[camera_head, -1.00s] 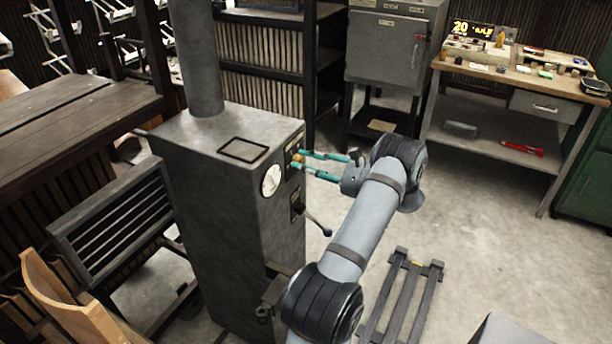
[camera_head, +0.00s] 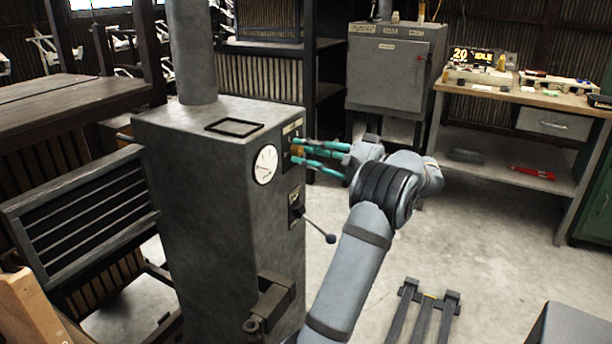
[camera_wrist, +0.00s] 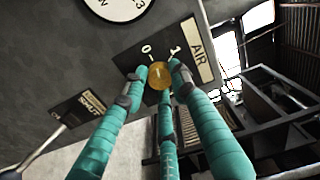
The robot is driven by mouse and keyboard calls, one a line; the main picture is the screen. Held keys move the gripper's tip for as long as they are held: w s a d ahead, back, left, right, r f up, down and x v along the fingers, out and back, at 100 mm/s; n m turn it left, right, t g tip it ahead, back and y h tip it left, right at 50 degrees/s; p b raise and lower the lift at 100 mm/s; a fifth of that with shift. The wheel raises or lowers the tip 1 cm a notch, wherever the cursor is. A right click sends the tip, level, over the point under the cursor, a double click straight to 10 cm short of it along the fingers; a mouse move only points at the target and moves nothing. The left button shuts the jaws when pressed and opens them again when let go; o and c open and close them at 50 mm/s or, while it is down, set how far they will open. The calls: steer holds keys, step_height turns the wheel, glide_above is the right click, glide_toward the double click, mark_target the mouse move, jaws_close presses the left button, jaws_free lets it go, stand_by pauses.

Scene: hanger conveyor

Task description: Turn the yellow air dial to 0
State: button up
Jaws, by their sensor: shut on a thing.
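The plate is on the side of a grey metal cabinet (camera_head: 215,230). My gripper (camera_wrist: 158,74) has teal fingers, and their tips are closed around the dial. In the head view my gripper (camera_head: 296,150) reaches the cabinet from the right, and the dial shows only as a small orange spot between the fingertips. A thin pale line shows on the dial's face; which number it points to I cannot tell.
A round white gauge (camera_head: 265,164) is beside the dial's plate. Below is a lever with a dark knob (camera_head: 330,238), on a plate marked SHUT (camera_wrist: 91,102) in the wrist view. A workbench (camera_head: 510,95) stands at the back right. The floor right of the cabinet is mostly clear.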

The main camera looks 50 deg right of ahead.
steer(key=n+b, duration=0.2)
steer(key=b, duration=0.2)
steer(key=shift+s+f, duration=0.1)
steer(key=shift+f, duration=0.05)
steer(key=shift+n+b, duration=0.35)
steer(key=shift+n, duration=0.05)
steer(key=shift+r, duration=0.35)
steer(key=o, duration=1.2)
steer(key=shift+d+f, duration=0.1)
steer(key=shift+c, duration=0.2)
steer(key=s+d, duration=0.1)
steer(key=s, duration=1)
steer(key=shift+s+d, duration=0.35)
